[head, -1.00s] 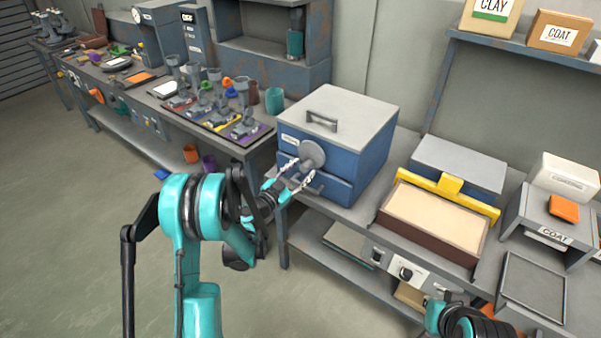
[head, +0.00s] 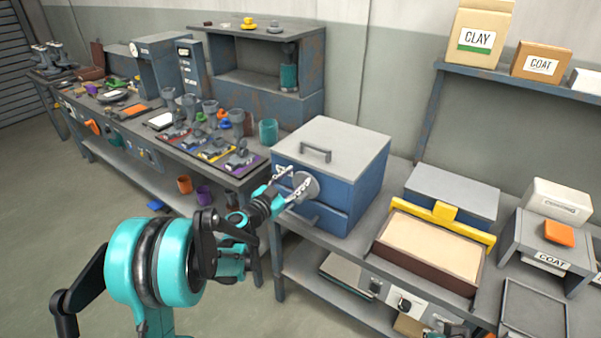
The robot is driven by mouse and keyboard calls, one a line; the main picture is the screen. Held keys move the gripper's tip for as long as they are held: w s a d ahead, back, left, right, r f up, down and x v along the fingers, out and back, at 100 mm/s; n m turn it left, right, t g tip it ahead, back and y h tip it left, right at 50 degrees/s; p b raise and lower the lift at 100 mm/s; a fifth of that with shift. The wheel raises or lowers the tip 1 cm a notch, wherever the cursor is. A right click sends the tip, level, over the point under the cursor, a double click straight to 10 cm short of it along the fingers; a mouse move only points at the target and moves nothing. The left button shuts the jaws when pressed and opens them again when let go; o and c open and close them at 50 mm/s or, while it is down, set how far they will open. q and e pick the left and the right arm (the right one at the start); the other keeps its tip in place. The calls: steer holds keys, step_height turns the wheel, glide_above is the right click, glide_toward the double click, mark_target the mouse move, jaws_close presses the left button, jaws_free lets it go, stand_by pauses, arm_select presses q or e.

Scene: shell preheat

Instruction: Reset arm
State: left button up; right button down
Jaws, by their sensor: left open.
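My left gripper (head: 293,181) is open, with its two pale fingers spread in front of the blue box (head: 352,184). The box has a grey lid with a handle (head: 315,153) and a round grey disc (head: 308,187) on its front. One finger overlaps the disc's left part in the picture; I cannot tell whether it touches. Nothing shows between the fingers. My left arm (head: 160,262) comes in from the lower left. Only a small part of my right arm shows at the bottom edge, and its gripper is out of view.
A brown sand-filled tray (head: 392,255) with a yellow bar (head: 447,212) sits right of the box. An orange block (head: 559,232) lies on a grey stand further right. The left bench holds several grey cups on coloured mats and a teal cup (head: 268,132). Floor is clear at left.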

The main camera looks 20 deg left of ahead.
arm_select(q)
steer(key=s+d+n+g, duration=0.1)
steer(key=s+d+g, duration=0.3)
steer(key=s, duration=0.5)
steer(key=s+d+n+g, duration=0.1)
steer(key=s+d+g, duration=0.1)
steer(key=s+d, duration=0.45)
steer(key=s+a+f+n+g+y, duration=0.2)
steer(key=s+a+f+y, duration=0.1)
steer(key=s, duration=0.7)
steer(key=s+a+f+n+g+y, duration=0.1)
steer(key=s+a+f+n+y, duration=0.2)
steer(key=s, duration=0.7)
steer(key=shift+s+a+f+g, duration=0.15)
steer(key=shift+a+g, duration=0.25)
